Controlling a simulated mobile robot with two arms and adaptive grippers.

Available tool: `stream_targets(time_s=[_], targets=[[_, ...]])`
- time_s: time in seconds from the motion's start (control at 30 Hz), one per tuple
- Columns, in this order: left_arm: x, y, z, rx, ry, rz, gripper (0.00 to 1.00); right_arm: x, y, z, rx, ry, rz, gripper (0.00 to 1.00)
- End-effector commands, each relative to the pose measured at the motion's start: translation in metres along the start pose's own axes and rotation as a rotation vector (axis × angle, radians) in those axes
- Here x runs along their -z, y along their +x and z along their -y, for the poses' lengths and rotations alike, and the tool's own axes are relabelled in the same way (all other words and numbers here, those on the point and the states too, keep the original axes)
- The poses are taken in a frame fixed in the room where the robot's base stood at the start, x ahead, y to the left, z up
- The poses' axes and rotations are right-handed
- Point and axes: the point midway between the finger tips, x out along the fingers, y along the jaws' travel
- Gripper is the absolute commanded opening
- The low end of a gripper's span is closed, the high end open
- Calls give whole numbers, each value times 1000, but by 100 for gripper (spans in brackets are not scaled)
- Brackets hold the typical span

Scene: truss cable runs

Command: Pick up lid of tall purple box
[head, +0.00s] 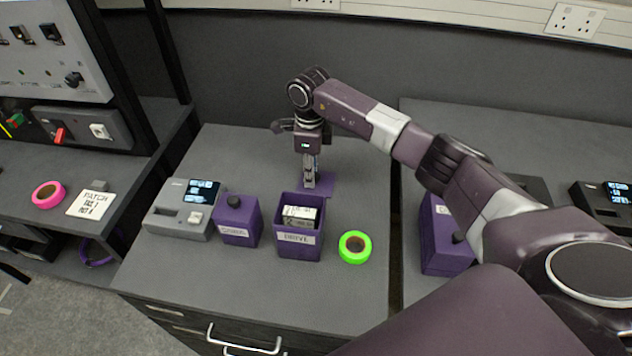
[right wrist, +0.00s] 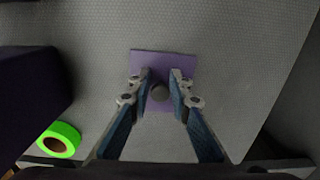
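The purple lid (head: 323,184) lies flat on the grey bench behind the open tall purple box (head: 299,252). The box is labelled and holds something pale with dark print. In the right wrist view the lid (right wrist: 148,61) is a purple square with a dark round knob (right wrist: 160,92) near its middle. My right gripper (head: 309,183) points down over the lid. In the right wrist view its fingers (right wrist: 160,88) stand on either side of the knob, with gaps visible between them and the knob. My left gripper is not in view.
A closed purple box (head: 239,220) and a grey device with a screen (head: 183,208) stand left of the open box. A green tape roll (head: 354,247) lies to its right. Another purple box (head: 440,245) stands on the right bench, beneath my arm.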

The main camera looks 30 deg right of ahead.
Motion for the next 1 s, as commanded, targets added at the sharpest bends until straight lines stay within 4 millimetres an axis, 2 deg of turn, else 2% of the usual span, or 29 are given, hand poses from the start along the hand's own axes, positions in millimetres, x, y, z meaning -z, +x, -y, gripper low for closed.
stream_targets(time_s=[0.37, 0.57, 0.77, 1.0], targets=[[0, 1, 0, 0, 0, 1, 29, 1, 5, -4, -9, -3, -5, 0], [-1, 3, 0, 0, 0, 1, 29, 0, -6, -3, -7, -4, -4, 0], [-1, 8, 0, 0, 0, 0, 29, -1, -38, -1, -1, -3, -1, 0], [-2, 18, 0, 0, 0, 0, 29, -1, -100, 0, 0, -2, 2, 0]])
